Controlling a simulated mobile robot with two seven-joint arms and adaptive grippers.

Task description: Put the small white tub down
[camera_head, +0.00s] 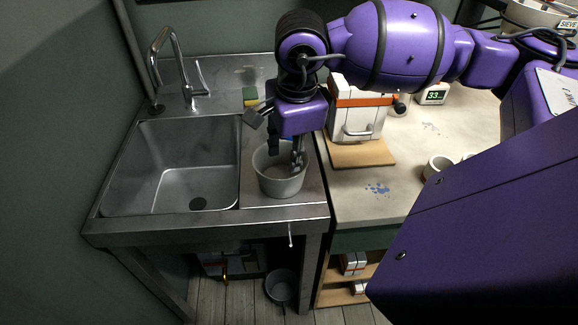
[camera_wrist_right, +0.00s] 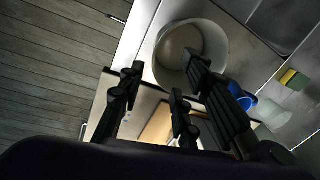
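The small white tub (camera_head: 282,187) stands upright on the steel drainboard (camera_head: 222,222), to the right of the sink basin. My right gripper (camera_head: 284,150) points down over it, with a dark finger overlapping the tub's mouth. In the right wrist view the tub (camera_wrist_right: 164,68) is just beyond the fingers of the gripper (camera_wrist_right: 160,75). The fingers are spread apart, with one over the tub's opening and the others outside the rim. I cannot tell whether any finger touches the wall. My left gripper is not in view.
A green and yellow sponge (camera_head: 250,96) lies behind the tub. The sink basin (camera_head: 160,170) and tap (camera_head: 170,65) are to the left. A white box (camera_head: 352,122) on a wooden board (camera_head: 362,154) stands on the counter to the right. A blue object (camera_wrist_right: 242,98) is near the tub.

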